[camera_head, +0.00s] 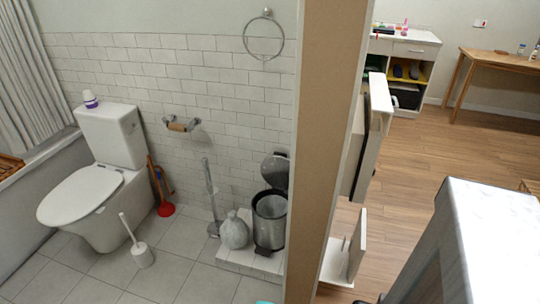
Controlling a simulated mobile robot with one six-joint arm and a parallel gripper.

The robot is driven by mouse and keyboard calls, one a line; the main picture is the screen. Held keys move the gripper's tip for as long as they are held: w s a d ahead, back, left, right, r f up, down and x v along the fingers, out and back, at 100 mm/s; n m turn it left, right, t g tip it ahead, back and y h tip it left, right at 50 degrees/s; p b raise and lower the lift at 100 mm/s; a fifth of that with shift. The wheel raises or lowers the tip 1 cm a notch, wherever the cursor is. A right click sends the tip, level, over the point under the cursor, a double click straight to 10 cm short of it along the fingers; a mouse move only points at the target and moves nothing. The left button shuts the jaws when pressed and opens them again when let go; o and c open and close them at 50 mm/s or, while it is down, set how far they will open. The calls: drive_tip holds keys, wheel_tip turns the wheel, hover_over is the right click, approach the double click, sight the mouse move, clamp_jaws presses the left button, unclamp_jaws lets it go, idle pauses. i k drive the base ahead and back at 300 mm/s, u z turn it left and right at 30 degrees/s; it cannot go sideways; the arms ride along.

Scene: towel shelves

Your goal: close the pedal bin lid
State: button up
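The pedal bin (269,222) is a grey metal cylinder with a dark base and a pale liner inside. It stands on a low tiled step in the bathroom, close to the wall edge. Its dark round lid (275,171) is raised and leans back against the tiled wall, so the bin is open. The right side of the lid is close to the wall edge. My gripper is not in view.
The near wall end (325,130) stands just right of the bin. Wooden floor (420,150) lies right of the wall.

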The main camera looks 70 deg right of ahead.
sight(274, 170)
drive_tip(key=u, duration=0.05)
drive_tip(key=i, duration=0.8)
drive_tip(key=z, duration=4.3)
drive_tip(key=i, duration=0.1)
drive_tip(key=u, duration=2.95)
drive_tip(key=k, duration=0.1)
drive_tip(key=z, duration=0.6)
